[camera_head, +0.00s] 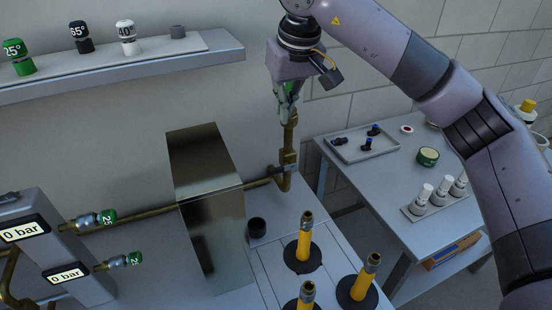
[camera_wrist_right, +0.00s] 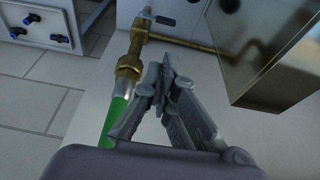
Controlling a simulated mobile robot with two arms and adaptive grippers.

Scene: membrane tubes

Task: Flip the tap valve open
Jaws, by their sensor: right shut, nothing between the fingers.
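A brass pipe (camera_head: 289,140) rises from the bench near the wall, with fittings along it. A small dark lever (camera_head: 286,168) sits low on this pipe, near its bend; in the right wrist view the lever (camera_wrist_right: 157,17) is at the top, apart from my fingers. My right gripper (camera_head: 287,112) points down at the pipe's upper end, above the lever. In the right wrist view my right gripper (camera_wrist_right: 163,72) is shut and empty, close beside a brass fitting (camera_wrist_right: 128,68) and a green tube (camera_wrist_right: 116,117). Whether it touches them I cannot tell. My left gripper is not in view.
A metal box (camera_head: 207,165) stands left of the pipe. A side table (camera_head: 400,170) holds a tray and white bottles. A shelf (camera_head: 150,61) hangs at left.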

